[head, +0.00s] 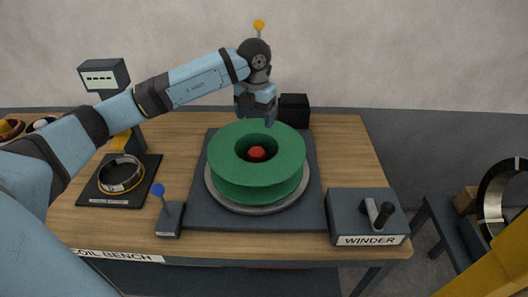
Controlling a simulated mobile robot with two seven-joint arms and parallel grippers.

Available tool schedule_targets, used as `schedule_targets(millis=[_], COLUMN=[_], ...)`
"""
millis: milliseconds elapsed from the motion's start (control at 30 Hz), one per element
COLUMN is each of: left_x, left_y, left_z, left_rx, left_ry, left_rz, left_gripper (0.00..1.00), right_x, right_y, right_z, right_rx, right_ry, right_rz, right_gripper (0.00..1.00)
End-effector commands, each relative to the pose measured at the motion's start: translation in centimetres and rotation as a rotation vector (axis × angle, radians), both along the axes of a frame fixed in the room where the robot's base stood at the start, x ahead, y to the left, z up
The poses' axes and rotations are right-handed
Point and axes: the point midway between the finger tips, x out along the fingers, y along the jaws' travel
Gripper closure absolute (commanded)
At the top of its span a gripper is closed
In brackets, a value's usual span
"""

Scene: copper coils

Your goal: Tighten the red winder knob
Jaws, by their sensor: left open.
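The red winder knob (256,154) sits down in the central hole of a large green spool (257,187). The spool rests on a round grey disc (216,196) on a dark base plate (207,217). My left gripper (268,119) hangs from the left arm over the back of the spool, above and behind the knob. It points down, is open, and appears to hold nothing. Its fingertips are small in the view and I cannot tell whether they touch the spool rim. The lower part of the knob is hidden by the spool. My right gripper is out of view.
A dark winder box (360,226) with a crank stands at the right front of the wooden table (345,150). A blue-knobbed lever (167,220) is left front. A scale (142,186) carries a ring at left. A black box (294,108) stands behind the spool.

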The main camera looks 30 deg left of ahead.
Motion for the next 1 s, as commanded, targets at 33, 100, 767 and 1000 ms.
schedule_targets(millis=[33,100,767,1000], left_x=[-0.1,-0.1,0.0,0.0], left_y=[0.0,-0.1,-0.1,-0.1], left_z=[-0.9,-2.3,-12.5,-12.6], left_rx=[0.000,-0.001,-0.004,-0.005], left_ry=[0.004,0.005,0.001,0.000], left_rz=[-0.001,-0.001,-0.004,-0.004], left_gripper=[0.22,0.22,0.22,0.22], right_x=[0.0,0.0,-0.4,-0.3], right_y=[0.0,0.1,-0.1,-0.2], right_z=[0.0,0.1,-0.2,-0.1], right_rx=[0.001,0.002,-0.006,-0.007], right_ry=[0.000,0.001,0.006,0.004], right_rz=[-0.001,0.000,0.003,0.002], right_gripper=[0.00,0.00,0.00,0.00])
